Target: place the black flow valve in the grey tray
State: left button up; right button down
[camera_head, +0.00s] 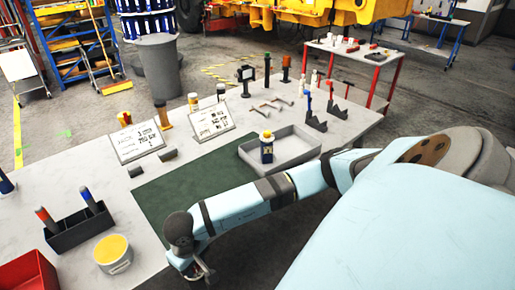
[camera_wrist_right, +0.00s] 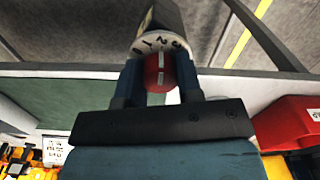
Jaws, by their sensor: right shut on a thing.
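My right gripper (camera_wrist_right: 158,80) is shut on the black flow valve (camera_wrist_right: 165,18), with its red knob between the fingers and a white numbered dial above the knob. In the head view my right gripper (camera_head: 196,270) is low in the picture, by the table's front edge. The valve is mostly hidden there. The grey tray (camera_head: 305,159) lies on the table right of the green mat, well away from the gripper. A dark blue bottle with a yellow cap (camera_head: 266,148) stands in the tray. My left gripper is not in view.
A black holder (camera_head: 80,229) with two cylinders, a yellow-topped tin (camera_head: 113,254) and a red bin (camera_head: 28,272) stand left of the gripper. The green mat (camera_head: 185,185) is mostly clear. Signs (camera_head: 138,141) and several small parts stand behind the mat and tray.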

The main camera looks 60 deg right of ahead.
aim_at(294, 148)
jog(key=k+l, duration=0.1)
jog(key=l, duration=1.2)
jog(key=k+l, duration=0.15)
jog(key=l, duration=0.45)
jog(key=k+l, duration=0.1)
jog(key=l, duration=0.55)
jog(key=k+l, duration=0.1)
jog(key=l, duration=0.55)
